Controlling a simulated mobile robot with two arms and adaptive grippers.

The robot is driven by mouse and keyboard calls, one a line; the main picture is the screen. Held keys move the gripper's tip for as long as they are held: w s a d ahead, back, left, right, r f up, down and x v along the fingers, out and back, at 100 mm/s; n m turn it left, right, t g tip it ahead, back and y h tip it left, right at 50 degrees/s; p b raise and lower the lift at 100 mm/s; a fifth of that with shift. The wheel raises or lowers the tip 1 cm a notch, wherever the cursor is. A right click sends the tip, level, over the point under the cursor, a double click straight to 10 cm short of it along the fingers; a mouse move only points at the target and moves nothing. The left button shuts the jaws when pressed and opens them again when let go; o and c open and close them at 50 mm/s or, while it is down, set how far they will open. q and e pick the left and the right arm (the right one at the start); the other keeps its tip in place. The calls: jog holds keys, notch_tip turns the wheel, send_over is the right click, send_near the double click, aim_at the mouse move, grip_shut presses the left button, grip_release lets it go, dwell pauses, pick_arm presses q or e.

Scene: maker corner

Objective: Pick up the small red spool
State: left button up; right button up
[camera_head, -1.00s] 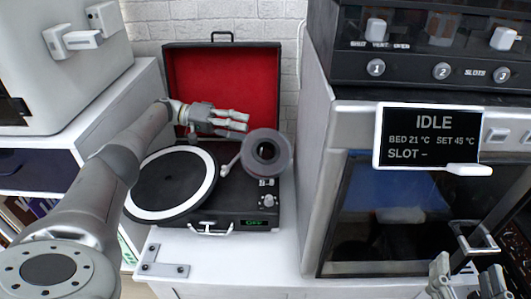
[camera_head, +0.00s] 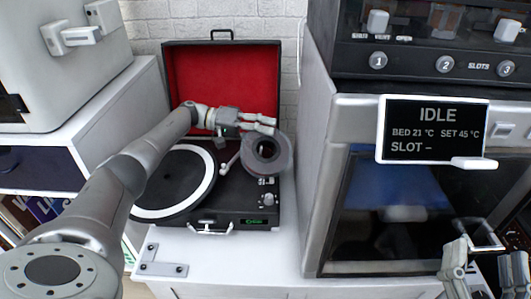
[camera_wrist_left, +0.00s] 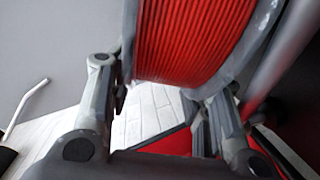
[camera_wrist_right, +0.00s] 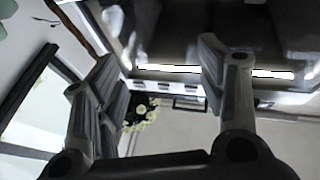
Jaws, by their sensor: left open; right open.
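The spool (camera_head: 283,160) shows end-on in the head view as a grey flange with a dark hub, by the turntable's right side. In the left wrist view its red winding (camera_wrist_left: 195,35) sits between grey flanges and fills the top of the picture. My left gripper (camera_head: 275,124) is open at the spool's upper edge. In the left wrist view the fingers (camera_wrist_left: 160,85) are apart, with the spool just beyond and partly between them; contact is unclear. My right gripper (camera_head: 487,250) is open and empty at the lower right, in front of the machine's door.
A record player (camera_head: 228,196) with a raised red-lined lid (camera_head: 215,80) stands on a white surface (camera_head: 215,262). The grey machine with an IDLE screen (camera_head: 432,118) closes off the right side. A grey cabinet (camera_head: 75,95) stands at the left. A metal bracket (camera_head: 163,268) lies near the front.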

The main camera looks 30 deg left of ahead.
pick_arm(q)
grip_shut()
